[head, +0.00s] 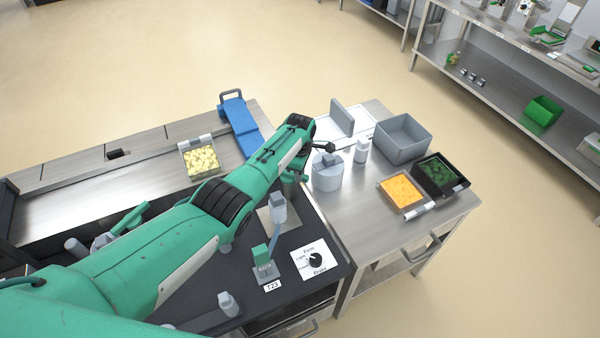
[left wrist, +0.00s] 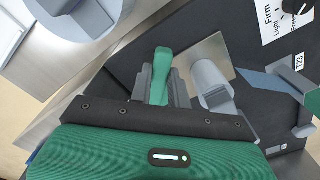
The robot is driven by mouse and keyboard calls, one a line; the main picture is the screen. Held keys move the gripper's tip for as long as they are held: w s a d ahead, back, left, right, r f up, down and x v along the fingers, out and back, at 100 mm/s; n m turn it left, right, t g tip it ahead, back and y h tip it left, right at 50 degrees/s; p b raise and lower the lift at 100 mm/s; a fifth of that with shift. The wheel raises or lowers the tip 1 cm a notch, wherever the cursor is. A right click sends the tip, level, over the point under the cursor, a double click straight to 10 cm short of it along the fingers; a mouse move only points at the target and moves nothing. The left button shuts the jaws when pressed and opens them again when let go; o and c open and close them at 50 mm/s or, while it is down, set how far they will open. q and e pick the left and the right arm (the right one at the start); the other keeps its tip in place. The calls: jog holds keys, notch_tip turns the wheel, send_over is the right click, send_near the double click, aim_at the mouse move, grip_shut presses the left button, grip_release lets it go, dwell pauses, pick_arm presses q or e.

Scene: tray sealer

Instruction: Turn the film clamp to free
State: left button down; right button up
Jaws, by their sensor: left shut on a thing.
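My left gripper (left wrist: 160,92) is shut on a green handle (left wrist: 161,68), which stands up between its fingers in the left wrist view. In the head view this gripper (head: 290,188) is mostly hidden under my left arm. Beside the handle are a pale metal plate (left wrist: 208,58) and a grey cylindrical post (left wrist: 212,84); the post also shows in the head view (head: 278,208). I cannot tell the clamp's setting from these frames. My right gripper is not in view.
A green-topped lever on a grey base (head: 265,268) stands by the T23 label. On the steel table are a grey round canister (head: 328,176), a grey bin (head: 402,138) and trays of orange (head: 400,190) and green pieces (head: 437,172). A blue-handled part (head: 238,122) lies behind my arm.

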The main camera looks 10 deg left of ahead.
pick_arm(q)
jog(key=shift+w+a+r, duration=0.1)
jog(key=c, duration=1.3)
grip_release()
jog(key=shift+r, duration=0.3)
notch_tip(320, 180, up, 13)
jog(key=shift+r+b, duration=0.1)
jog(key=shift+b, duration=0.35)
